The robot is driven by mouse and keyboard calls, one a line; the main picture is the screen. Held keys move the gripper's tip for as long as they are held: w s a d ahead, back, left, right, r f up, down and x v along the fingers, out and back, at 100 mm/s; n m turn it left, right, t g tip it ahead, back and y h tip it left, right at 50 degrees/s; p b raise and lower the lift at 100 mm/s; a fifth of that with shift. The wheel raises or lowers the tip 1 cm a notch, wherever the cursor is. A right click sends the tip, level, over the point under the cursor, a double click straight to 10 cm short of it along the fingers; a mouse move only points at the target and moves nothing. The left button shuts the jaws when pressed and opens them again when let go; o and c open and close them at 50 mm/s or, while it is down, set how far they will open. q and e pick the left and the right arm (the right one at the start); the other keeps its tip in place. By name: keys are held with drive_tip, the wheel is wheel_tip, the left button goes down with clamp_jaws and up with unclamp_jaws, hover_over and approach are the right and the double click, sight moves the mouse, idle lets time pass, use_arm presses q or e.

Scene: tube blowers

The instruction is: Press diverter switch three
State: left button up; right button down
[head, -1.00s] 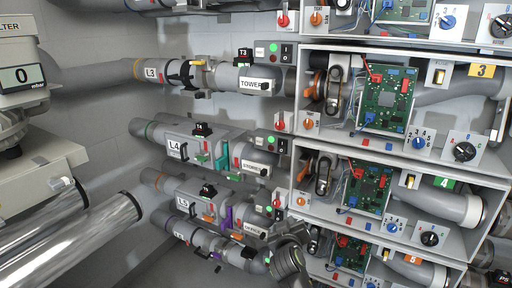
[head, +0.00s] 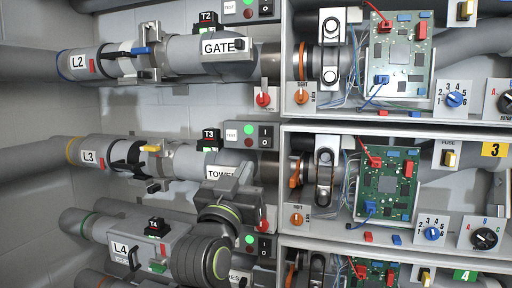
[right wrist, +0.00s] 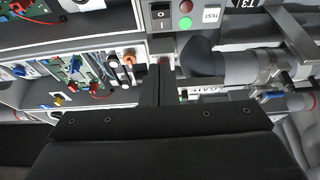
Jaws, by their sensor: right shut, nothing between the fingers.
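In the head view, the third row carries a T3 tag (head: 211,140), the pipe label L3 (head: 89,157) and a yellow 3 plate (head: 494,150). Its panel has a TEST label (head: 231,135), a green lamp (head: 249,130), a red lamp below it, and a black rocker switch (head: 265,136). The rocker (right wrist: 160,14) also shows at the top of the right wrist view. My right gripper (head: 243,170) is shut and empty, just below this panel, partly covering the TOWER label (head: 219,173). Its narrow fingers (right wrist: 157,82) show in the wrist view. Contact cannot be told. My left gripper is out of view.
Similar rows lie above, with the GATE label (head: 222,46), and below, with L4 (head: 121,248). Open shelves with green circuit boards (head: 386,185) and dials (head: 486,238) stand to the right. An orange knob (head: 296,219) and pipes crowd the area around my gripper.

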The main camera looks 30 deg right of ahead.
sight(266, 139)
drive_tip(key=p+x, duration=0.2)
drive_tip(key=x, duration=0.2)
drive_tip(key=f+p+x, duration=0.1)
drive_tip(key=p+x, duration=0.1)
drive_tip(key=x, duration=0.2)
drive_tip(key=f+p+x, duration=0.1)
drive_tip(key=p+x, duration=0.2)
drive_tip(key=x, duration=0.1)
drive_tip(key=shift+w+d+r, duration=0.15)
drive_tip(key=shift+w+d, duration=0.2)
drive_tip(key=shift+w, duration=0.1)
drive_tip(key=shift+w+d+f, duration=0.35)
drive_tip(key=shift+d, duration=0.05)
